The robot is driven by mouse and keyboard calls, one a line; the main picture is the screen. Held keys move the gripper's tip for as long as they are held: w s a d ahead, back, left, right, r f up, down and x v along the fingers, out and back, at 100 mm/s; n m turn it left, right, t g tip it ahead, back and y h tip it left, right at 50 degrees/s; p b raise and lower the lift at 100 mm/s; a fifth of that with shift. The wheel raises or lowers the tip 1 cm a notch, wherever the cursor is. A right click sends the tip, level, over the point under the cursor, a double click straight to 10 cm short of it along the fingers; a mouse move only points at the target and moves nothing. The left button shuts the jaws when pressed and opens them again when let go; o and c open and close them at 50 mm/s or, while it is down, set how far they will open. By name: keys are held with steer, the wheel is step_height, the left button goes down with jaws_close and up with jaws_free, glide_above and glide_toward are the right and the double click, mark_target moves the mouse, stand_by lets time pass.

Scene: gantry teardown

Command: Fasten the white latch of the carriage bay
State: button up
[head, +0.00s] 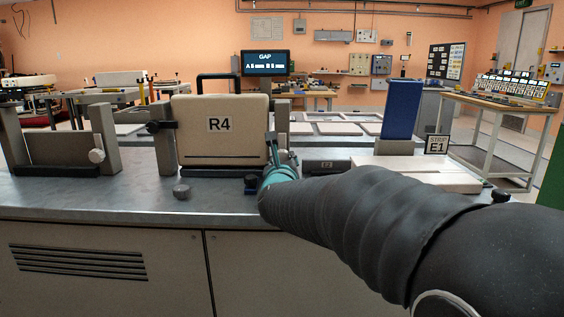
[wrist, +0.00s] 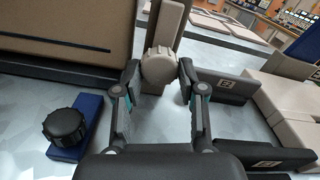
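In the wrist view a pale, ridged round latch knob (wrist: 158,64) sits on an upright beige post (wrist: 168,22). My gripper (wrist: 159,77) has its two fingers apart, one on each side of this knob. I cannot tell whether the fingertips touch it. In the head view my gripper (head: 273,160) is at the right side of the R4 carriage (head: 222,145), by the right post (head: 282,118) of its bay. The knob there is hidden behind my gripper and arm.
A blue block with a black knob (wrist: 66,126) lies left of my fingers. Dark labelled bars (wrist: 224,86) and beige blocks (wrist: 285,95) lie to the right. A grey knob (head: 181,190) stands near the bench's front. A second bay with a white knob (head: 97,155) is left.

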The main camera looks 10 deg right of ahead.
steer(key=shift+c, duration=0.7)
steer(key=shift+f+n+b, duration=0.1)
steer(key=shift+n+b, duration=0.2)
steer(key=n+b, duration=0.1)
steer(key=n, duration=0.1)
steer(key=shift+n+b, duration=0.35)
steer(key=shift+n, duration=0.05)
steer(key=n, duration=0.5)
steer(key=shift+d+b, duration=0.1)
steer(key=shift+b, duration=0.3)
steer(key=n, duration=0.5)
steer(key=shift+r+n+p, duration=0.3)
steer(key=shift+n+p, duration=0.6)
steer(key=shift+n, duration=1.4)
